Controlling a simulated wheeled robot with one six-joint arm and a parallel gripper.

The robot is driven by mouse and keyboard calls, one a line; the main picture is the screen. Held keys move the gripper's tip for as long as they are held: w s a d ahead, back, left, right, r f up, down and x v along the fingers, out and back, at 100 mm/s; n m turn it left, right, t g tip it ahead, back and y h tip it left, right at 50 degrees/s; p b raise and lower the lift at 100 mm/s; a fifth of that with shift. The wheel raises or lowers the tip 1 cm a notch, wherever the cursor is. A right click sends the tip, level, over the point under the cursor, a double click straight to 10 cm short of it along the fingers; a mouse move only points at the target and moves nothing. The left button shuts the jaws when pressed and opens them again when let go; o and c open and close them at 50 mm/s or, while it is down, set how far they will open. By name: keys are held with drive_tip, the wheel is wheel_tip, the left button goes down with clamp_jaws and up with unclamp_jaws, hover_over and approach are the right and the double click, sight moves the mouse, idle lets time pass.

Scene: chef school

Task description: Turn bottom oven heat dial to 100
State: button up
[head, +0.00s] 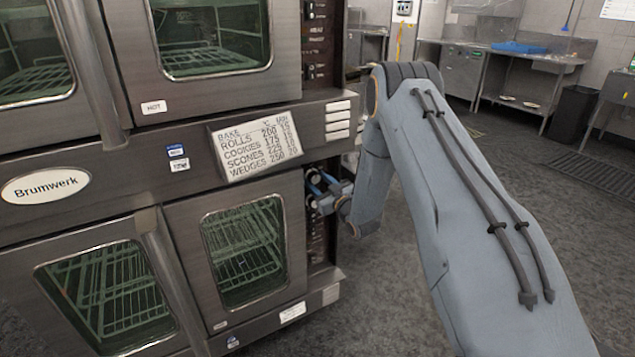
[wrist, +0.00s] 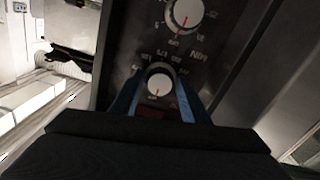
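In the wrist view, the control panel (wrist: 125,55) carries two round dials with white faces and red pointer marks. The lower-placed dial (wrist: 158,84) sits between the two blue fingers of my gripper (wrist: 158,92); its red mark points down in the picture. The other dial (wrist: 184,14) is above it, clear of the fingers. The fingers are apart, one on each side of the dial; I cannot tell whether they touch it. In the head view my gripper (head: 322,190) is at the bottom oven's right-hand panel (head: 318,238), and it hides the dial there.
The bottom oven door (head: 182,250) and upper oven door (head: 285,65) are shut. A sign (head: 255,146) lists baking temperatures, and a Brumwerk badge (head: 45,187) is left of it. Steel counters (head: 520,55) stand at the back.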

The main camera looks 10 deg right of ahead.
drive_tip(key=shift+m, duration=0.4)
drive_tip(key=m+b, duration=0.1)
drive_tip(key=m, duration=0.3)
drive_tip(key=shift+m, duration=0.4)
drive_tip(key=m+b, duration=0.1)
drive_tip(key=m, duration=0.5)
drive_tip(key=shift+r, duration=0.1)
drive_tip(key=o, duration=0.9)
drive_tip(key=shift+c, duration=0.2)
drive_tip(key=v, duration=0.7)
drive_tip(key=shift+s+b, duration=0.3)
drive_tip(key=shift+s, duration=0.05)
